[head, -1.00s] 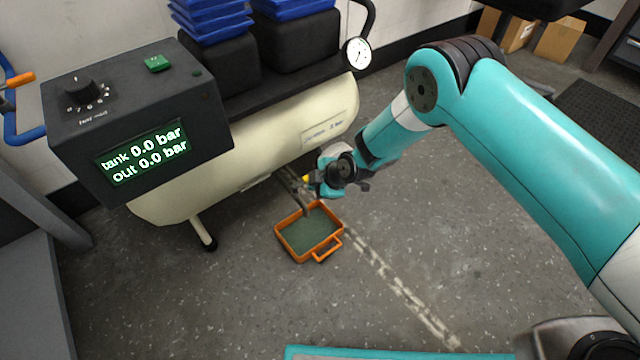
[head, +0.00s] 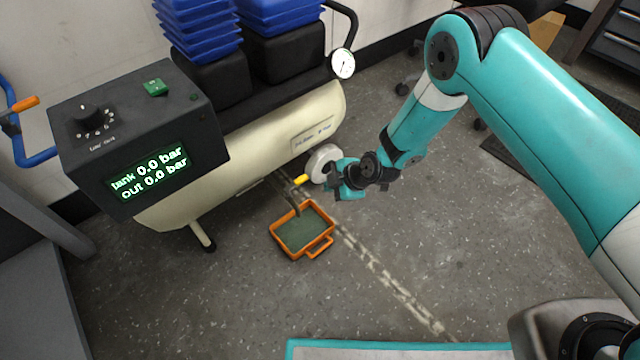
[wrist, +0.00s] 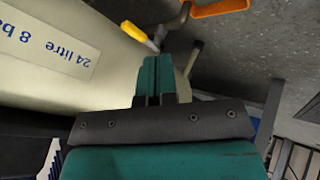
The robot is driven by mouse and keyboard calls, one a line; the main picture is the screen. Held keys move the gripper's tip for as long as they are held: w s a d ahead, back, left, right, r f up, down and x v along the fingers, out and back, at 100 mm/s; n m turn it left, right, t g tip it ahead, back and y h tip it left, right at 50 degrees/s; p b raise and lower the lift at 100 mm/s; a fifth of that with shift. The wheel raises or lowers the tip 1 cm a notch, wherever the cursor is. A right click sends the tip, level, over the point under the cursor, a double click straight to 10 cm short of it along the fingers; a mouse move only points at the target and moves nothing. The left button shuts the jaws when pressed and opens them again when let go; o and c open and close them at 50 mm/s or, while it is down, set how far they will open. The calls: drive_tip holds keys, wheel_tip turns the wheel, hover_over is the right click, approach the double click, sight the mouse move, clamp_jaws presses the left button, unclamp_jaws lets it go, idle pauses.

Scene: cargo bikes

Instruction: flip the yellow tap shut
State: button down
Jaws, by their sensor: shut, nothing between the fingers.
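The yellow tap (head: 301,180) shows as a small yellow lever on a metal fitting below the cream tank (head: 243,150), above the orange tray (head: 318,246). In the wrist view the yellow lever (wrist: 134,32) lies just beyond the fingertips, slanting beside the tank. My gripper (head: 335,180) is to the right of the lever in the head view. In the wrist view my gripper (wrist: 153,70) has its teal fingers pressed together with nothing between them. A small gap shows between the fingertips and the lever; I cannot tell whether they touch.
A control box (head: 140,135) reads 0.0 bar for tank and out. A pressure gauge (head: 343,64) and blue crates (head: 197,25) sit above the tank. A blue handle with an orange lever (head: 25,104) is at far left. Floor right of the tray is open.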

drive_tip(key=shift+w+p+v, duration=0.25)
drive_tip(key=shift+p+v, duration=0.05)
drive_tip(key=shift+v, duration=0.9)
drive_tip(key=s+d+r+m+g+p, duration=0.1)
drive_tip(key=s+d+r+m, duration=0.15)
drive_tip(key=r, duration=1.25)
drive_tip(key=s+d+r+m+g+p, duration=0.15)
drive_tip(key=s+r+m, duration=0.25)
drive_tip(key=r, duration=1.1)
drive_tip(key=s+d+r+m+h+p, duration=0.1)
drive_tip(key=s+d+r+m, duration=0.2)
drive_tip(key=s+r, duration=0.3)
drive_tip(key=s+d+r+m+g+p, duration=0.1)
drive_tip(key=s+d+r+m, duration=0.2)
drive_tip(key=s, duration=0.5)
drive_tip(key=s+d+r+m+h+p, duration=0.1)
drive_tip(key=s+d+r+m, duration=0.15)
drive_tip(key=s+r, duration=0.4)
wheel_tip(320, 180, up, 37)
drive_tip(key=p, duration=3.7)
drive_tip(key=shift+w+d+r+n, duration=0.15)
drive_tip(key=shift+w+r+n, duration=0.1)
drive_tip(key=shift+n, duration=0.15)
